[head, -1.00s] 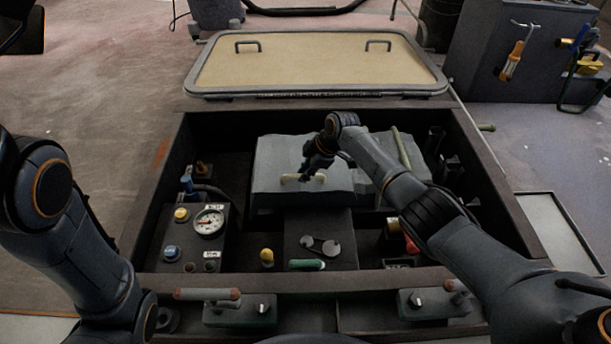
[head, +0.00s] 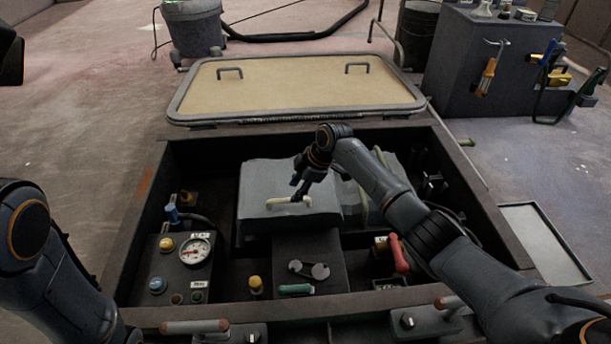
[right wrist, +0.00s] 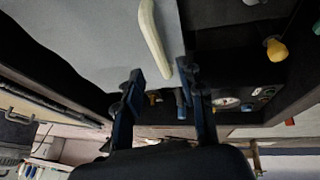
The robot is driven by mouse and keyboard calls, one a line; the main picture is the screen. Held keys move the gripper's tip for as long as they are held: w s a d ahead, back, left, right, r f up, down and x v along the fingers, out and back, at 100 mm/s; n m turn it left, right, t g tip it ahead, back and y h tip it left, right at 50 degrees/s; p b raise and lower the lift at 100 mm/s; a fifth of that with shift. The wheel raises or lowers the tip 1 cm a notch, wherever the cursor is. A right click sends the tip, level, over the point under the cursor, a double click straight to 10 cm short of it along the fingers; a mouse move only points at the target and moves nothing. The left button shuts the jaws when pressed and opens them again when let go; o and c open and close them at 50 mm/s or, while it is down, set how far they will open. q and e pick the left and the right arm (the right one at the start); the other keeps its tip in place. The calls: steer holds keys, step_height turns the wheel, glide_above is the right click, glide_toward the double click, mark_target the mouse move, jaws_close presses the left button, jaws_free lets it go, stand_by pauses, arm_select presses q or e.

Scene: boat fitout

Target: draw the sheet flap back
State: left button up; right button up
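A grey sheet flap (head: 262,182) lies over a boxy shape in the open well, with a cream bar handle (head: 290,202) along its front edge. A pale rod (head: 384,160) shows at its right, partly behind my right arm. My right gripper (head: 299,188) points down just above the handle. In the right wrist view its two fingers (right wrist: 165,112) are spread apart with nothing clearly held between them; the handle (right wrist: 154,38) shows beyond the fingertips on the grey sheet (right wrist: 100,45). My left arm shows at the left edge of the head view, its gripper out of frame.
A gauge panel (head: 181,267) stands left in the well, with a yellow knob (head: 256,285) and green handle (head: 296,289) in front. A red lever (head: 399,254) is close to my right forearm. The hatch lid (head: 295,88) lies behind the well.

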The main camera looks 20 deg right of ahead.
steer(key=v, duration=0.7)
steer(key=shift+r, duration=0.1)
